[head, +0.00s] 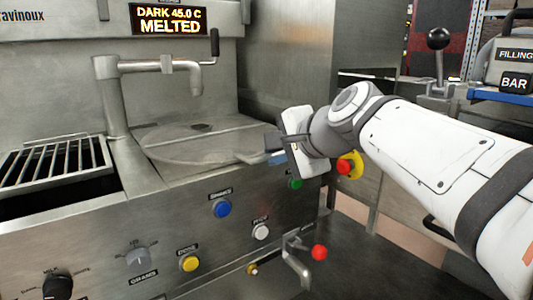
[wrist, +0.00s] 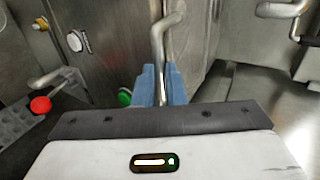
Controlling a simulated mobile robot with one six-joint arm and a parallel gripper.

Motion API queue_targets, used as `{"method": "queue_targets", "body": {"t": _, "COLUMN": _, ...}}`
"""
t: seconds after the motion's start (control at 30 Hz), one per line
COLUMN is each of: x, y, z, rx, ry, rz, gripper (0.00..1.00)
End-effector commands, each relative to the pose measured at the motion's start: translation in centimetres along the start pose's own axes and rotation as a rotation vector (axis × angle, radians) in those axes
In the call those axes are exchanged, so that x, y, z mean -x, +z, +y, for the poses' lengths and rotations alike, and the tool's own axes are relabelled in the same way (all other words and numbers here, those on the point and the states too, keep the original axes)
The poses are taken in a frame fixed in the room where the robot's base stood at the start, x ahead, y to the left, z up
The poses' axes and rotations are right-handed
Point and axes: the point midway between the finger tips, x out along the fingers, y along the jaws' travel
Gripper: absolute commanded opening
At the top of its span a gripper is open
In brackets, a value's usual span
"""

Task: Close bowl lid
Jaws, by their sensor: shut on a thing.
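The bowl lid (head: 190,145) is a grey metal sheet lying flat, or nearly so, over the bowl in the machine top, below the spout. The bowl's inside is hidden. My gripper (head: 276,157) is at the lid's front right edge. In the wrist view, my gripper's blue fingers (wrist: 162,85) are shut on a bent metal bar, the lid handle (wrist: 158,38). In the head view the fingers and my wrist mostly hide the handle's grip.
A spout pipe (head: 150,65) with a lever stands behind the lid. Blue (head: 222,208), white (head: 261,231) and green (head: 295,183) buttons and a red emergency stop (head: 349,166) are near my gripper. A red-knobbed crank (head: 319,252) sticks out below.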

Motion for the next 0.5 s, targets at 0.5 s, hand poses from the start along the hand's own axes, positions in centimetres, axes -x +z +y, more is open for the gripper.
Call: {"method": "queue_targets", "body": {"t": 0.5, "x": -1.56, "y": -0.08, "z": 2.68, "rx": -0.004, "ry": 0.047, "rz": -0.014, "gripper": 0.00}}
